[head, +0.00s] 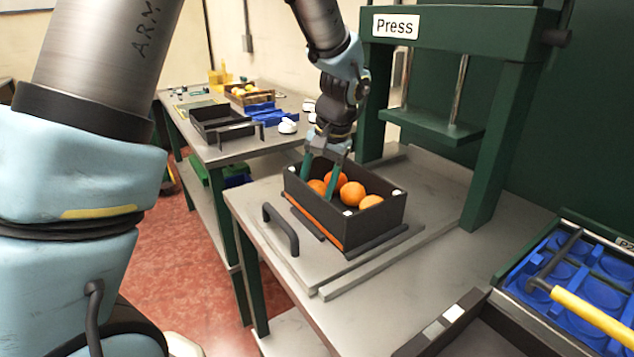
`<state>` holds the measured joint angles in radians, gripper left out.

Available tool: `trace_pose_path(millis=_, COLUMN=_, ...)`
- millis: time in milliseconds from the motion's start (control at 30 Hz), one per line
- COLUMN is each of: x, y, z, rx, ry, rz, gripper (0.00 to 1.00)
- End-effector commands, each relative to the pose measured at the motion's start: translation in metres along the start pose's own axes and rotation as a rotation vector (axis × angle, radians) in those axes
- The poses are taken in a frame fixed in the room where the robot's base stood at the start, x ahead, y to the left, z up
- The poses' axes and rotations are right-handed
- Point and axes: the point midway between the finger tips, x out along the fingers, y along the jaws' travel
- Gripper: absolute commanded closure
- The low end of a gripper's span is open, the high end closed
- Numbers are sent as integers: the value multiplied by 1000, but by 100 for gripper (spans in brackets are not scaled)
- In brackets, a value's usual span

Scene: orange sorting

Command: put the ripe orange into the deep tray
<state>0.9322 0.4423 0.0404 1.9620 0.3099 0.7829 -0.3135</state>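A black, high-walled tray (366,228) stands on the press table, and several oranges lie inside it. One orange (352,193) is in the middle, another (371,201) is near the right wall, and others lie at the left by my fingers. My gripper (318,181) points down into the left part of this tray. Its two teal fingers are apart, and an orange (317,187) shows between and below them. I see no clear grip on it. One finger hides part of a further orange behind it. I cannot tell by colour which orange is ripe.
A green press (507,120) stands behind the tray. A black handle (281,229) rises in front of it. A second dark tray (222,124), blue trays (272,114) and a wooden crate (248,93) are on the far table. A blue tray (570,272) with a yellow-handled tool is lower right.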

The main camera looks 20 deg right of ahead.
Motion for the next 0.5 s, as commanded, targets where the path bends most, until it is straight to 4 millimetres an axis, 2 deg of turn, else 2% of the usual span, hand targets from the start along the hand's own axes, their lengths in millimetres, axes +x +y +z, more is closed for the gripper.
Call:
trace_pose_path(millis=333, x=0, y=0, z=0, rx=0, ry=0, rz=0, gripper=95)
trace_pose_path(millis=367, x=0, y=0, z=0, rx=0, ry=0, rz=0, gripper=36)
trace_pose_path(millis=500, x=0, y=0, z=0, rx=0, ry=0, rz=0, gripper=21)
